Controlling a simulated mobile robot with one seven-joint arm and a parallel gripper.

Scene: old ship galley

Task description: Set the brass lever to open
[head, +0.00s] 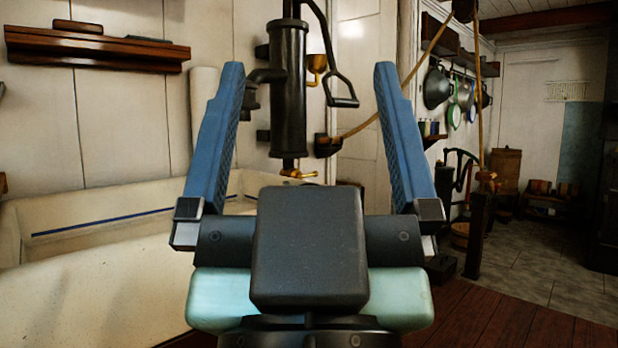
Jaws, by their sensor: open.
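A small brass lever (298,173) sits at the lower end of the thin pipe below a dark upright pump (289,85) on the wall. It shows just above my gripper's dark body, between the two fingers. My gripper (308,68) fills the foreground, with its two blue fingers wide apart and nothing between them. The lever appears beyond the gripper and apart from it. I cannot tell from here whether the lever is set to open or closed.
A pale basin (100,262) with a blue line stands at the left. A dark hanging handle (341,92) and a brass cup-like piece (317,66) are beside the pump. A rope (400,90) runs across to the right. A dark post (477,235) stands at right; tiled floor (530,270) lies clear beyond.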

